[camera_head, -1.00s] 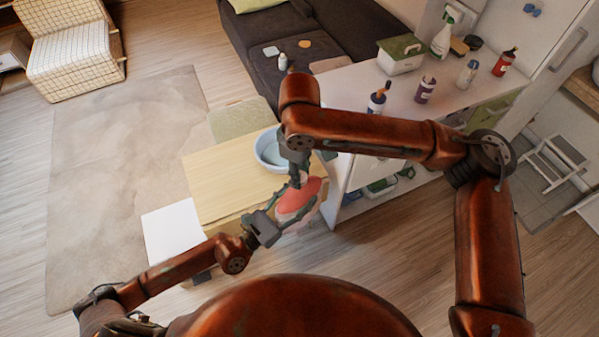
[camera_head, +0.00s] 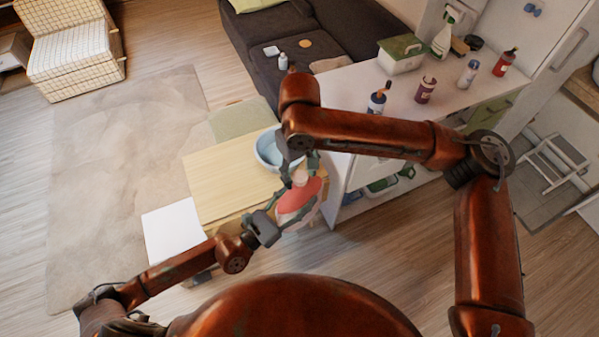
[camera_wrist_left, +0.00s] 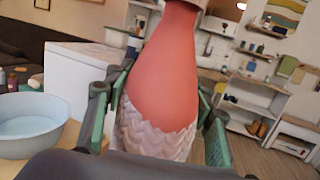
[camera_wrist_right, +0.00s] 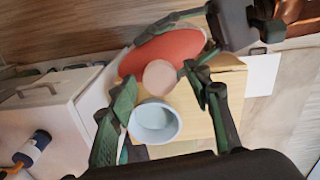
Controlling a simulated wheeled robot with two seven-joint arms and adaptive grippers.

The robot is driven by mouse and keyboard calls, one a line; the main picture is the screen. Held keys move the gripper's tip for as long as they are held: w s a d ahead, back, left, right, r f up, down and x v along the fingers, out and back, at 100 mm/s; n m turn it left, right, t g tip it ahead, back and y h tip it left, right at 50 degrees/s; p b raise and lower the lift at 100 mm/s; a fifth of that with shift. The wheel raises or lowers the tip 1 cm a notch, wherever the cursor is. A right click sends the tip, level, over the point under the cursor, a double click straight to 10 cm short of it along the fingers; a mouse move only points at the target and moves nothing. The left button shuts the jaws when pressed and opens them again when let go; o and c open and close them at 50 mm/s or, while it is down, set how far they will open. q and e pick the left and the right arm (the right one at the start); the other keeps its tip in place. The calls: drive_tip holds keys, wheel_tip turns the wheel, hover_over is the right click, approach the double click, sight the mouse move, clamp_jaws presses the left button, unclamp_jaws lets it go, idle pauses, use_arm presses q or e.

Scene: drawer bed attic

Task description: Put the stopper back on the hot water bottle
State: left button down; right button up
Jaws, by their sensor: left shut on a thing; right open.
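The hot water bottle (camera_head: 300,192) is red with a pale knitted cover on its lower part (camera_wrist_left: 150,132). My left gripper (camera_head: 292,205) is shut on it across the cover and holds it up beside the table. A pale pink round piece (camera_wrist_right: 160,77), apparently the stopper, sits at the neck end of the bottle, also at the top edge of the left wrist view (camera_wrist_left: 205,4). I cannot tell how far it is seated. My right gripper (camera_head: 300,171) is open, with its fingers apart on either side of this piece.
A light wooden table (camera_head: 215,185) bears a pale blue basin (camera_head: 265,158) close to my right gripper. A white cabinet (camera_head: 345,110) with several bottles and a green-lidded box (camera_head: 400,62) stands to the right. A dark sofa (camera_head: 290,30) is behind.

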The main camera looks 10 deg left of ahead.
drive_tip(key=shift+r, duration=2.25)
drive_tip(key=n, duration=0.2)
drive_tip(key=r+n, duration=0.1)
drive_tip(key=n, duration=0.4)
drive_tip(key=shift+r+n, duration=0.35)
drive_tip(key=shift+n, duration=0.05)
drive_tip(key=n, duration=0.3)
drive_tip(key=shift+r+n, duration=0.3)
drive_tip(key=shift+r, duration=0.1)
drive_tip(key=n, duration=0.2)
drive_tip(key=r+n, duration=0.1)
drive_tip(key=n, duration=0.2)
drive_tip(key=shift+f, duration=0.15)
